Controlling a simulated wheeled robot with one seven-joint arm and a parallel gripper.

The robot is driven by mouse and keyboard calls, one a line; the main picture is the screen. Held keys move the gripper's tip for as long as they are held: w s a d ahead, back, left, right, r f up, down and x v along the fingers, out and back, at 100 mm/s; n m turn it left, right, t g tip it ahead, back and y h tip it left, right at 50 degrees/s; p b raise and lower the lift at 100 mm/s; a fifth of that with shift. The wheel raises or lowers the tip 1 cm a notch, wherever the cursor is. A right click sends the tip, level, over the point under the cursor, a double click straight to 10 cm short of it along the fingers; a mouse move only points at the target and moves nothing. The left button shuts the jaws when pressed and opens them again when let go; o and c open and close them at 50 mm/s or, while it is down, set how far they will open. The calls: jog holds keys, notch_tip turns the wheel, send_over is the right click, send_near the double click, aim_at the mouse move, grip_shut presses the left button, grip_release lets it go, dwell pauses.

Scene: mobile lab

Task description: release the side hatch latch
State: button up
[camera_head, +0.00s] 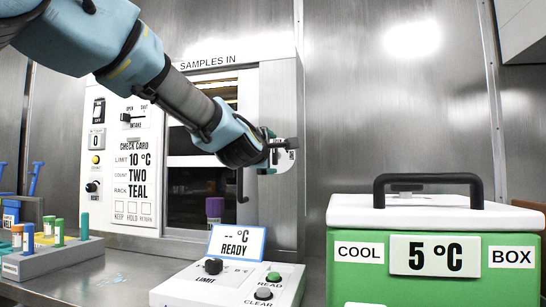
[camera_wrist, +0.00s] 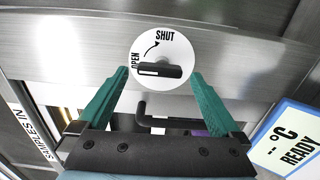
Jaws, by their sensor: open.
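The latch is a round white dial (camera_wrist: 162,45) marked OPEN and SHUT with a curved arrow, carrying a black turn handle (camera_wrist: 170,71). In the wrist view the handle lies crosswise, with a white mark towards its left part. In the head view my gripper (camera_head: 279,155) is at the dial.
A black bent handle (camera_head: 240,186) is just below my gripper. A reader with a READY screen (camera_head: 236,243) stands below on the bench. The green cool box (camera_head: 350,270) is at right, with a black carry handle. A rack of coloured tubes (camera_head: 60,258) is at left.

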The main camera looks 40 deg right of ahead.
jog(key=b+v, duration=0.1)
jog(key=v, duration=0.7)
jog(key=shift+a, duration=0.3)
jog(key=shift+s+f, duration=0.1)
jog(key=shift+s, duration=0.05)
